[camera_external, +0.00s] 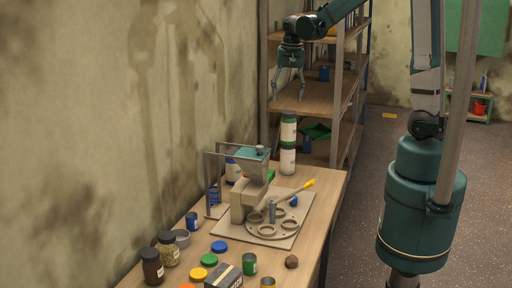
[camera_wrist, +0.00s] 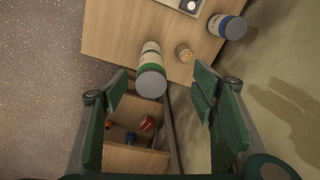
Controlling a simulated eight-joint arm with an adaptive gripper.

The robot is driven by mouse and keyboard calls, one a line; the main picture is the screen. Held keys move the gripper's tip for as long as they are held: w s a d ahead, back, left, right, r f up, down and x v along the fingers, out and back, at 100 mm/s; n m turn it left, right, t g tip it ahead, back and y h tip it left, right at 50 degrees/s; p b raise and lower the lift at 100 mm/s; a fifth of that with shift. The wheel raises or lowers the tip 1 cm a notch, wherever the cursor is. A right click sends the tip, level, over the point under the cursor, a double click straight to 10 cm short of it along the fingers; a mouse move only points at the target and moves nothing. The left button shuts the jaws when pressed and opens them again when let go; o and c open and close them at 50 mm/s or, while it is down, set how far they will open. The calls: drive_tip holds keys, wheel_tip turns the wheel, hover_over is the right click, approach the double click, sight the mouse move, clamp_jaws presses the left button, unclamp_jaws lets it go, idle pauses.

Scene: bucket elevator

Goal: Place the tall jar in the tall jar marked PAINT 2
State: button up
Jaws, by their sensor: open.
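A tall white column with green bands and a dark top (camera_external: 288,130) stands at the table's far end. It looks like two jars stacked, but I cannot tell for certain. In the wrist view, a white jar with a green band (camera_wrist: 151,68) lies between my fingertips in the picture, but well beyond them. A white jar with a blue band (camera_wrist: 227,27) stands near the wall; it also shows partly hidden behind the machine (camera_external: 232,172). I cannot read any PAINT 2 marking. My gripper (camera_external: 288,93) is open and empty, high above the column. Its fingers also show in the wrist view (camera_wrist: 160,75).
A machine with a hopper (camera_external: 253,170) and a ring plate (camera_external: 270,228) stands mid-table. Small jars, including a dark jar (camera_external: 152,268), and coloured lids fill the near end. A shelf rack (camera_external: 310,95) stands behind the table; the wall is close at left.

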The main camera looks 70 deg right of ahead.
drive_tip(key=s+a+r+n+t, duration=0.2)
drive_tip(key=s+a+n, duration=0.2)
drive_tip(key=a, duration=0.5)
drive_tip(key=s+a+r+n+t, duration=0.2)
drive_tip(key=s+a+n, duration=0.3)
drive_tip(key=a, duration=0.5)
drive_tip(key=s+a+r+n+t, duration=0.2)
drive_tip(key=s+a+r+n, duration=0.2)
drive_tip(key=s+a, duration=0.3)
drive_tip(key=shift+a+n, duration=0.6)
drive_tip(key=shift+a, duration=0.65)
drive_tip(key=shift+f, duration=0.1)
